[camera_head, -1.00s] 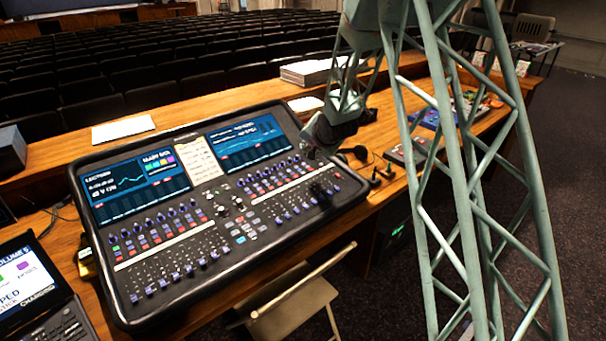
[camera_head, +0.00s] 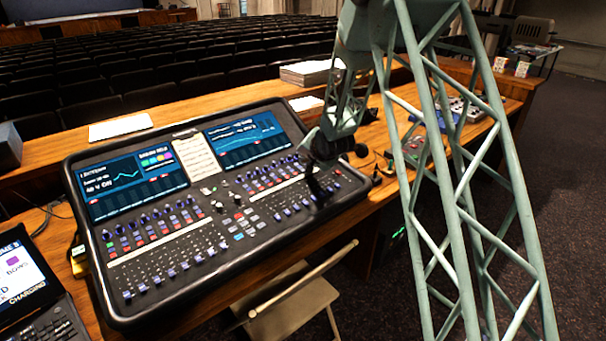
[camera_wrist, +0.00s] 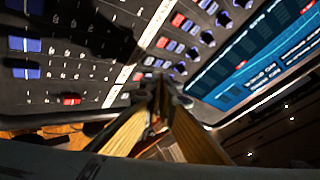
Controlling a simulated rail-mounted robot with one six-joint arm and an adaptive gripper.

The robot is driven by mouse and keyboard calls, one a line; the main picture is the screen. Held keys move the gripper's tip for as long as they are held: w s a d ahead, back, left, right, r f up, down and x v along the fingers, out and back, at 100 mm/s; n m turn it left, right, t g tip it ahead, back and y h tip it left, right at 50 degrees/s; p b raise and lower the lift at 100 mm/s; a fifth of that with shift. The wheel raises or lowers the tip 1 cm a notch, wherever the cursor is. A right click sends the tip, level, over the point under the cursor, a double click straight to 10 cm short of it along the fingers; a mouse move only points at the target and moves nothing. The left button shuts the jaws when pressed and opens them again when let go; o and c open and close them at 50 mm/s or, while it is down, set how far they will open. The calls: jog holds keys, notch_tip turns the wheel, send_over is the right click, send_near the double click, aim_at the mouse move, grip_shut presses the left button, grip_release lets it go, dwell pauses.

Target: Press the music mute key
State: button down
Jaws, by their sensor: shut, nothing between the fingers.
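The mixing desk (camera_head: 150,318) is a black console with two blue screens, rows of faders and small coloured keys. My gripper (camera_head: 316,188) is a dark shape over the right part of its panel. In the wrist view my gripper (camera_wrist: 163,82) has its fingers together and empty, close over the panel near a pale strip (camera_wrist: 140,62) and a row of red and blue keys (camera_wrist: 172,44). A lone red key (camera_wrist: 72,100) lies left of the fingers. I cannot read any label, so I cannot tell which key is music mute. Contact with the panel cannot be told.
A laptop (camera_head: 25,285) stands at the left on the wooden table (camera_head: 50,155). Paper (camera_head: 120,127) and a stack of sheets (camera_head: 312,72) lie behind the desk. Small devices stand to the right. A folding chair (camera_head: 290,297) is in front.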

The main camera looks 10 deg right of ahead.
jog(key=shift+f, duration=0.6)
jog(key=shift+w+f+b, duration=0.1)
jog(key=shift+f+b, duration=0.55)
jog(key=shift+b, duration=0.1)
dwell(2.0)
jog(key=shift+r, duration=0.15)
jog(key=shift+r+p, duration=0.3)
jog(key=shift+r, duration=0.25)
dwell(0.5)
jog(key=shift+s+d+r+p, duration=0.15)
jog(key=shift+r+p, duration=0.55)
jog(key=shift+r, duration=0.55)
jog(key=shift+s+a+r+p, duration=0.15)
jog(key=shift+r+p, duration=0.55)
jog(key=shift+r, duration=0.55)
jog(key=shift+d, duration=0.1)
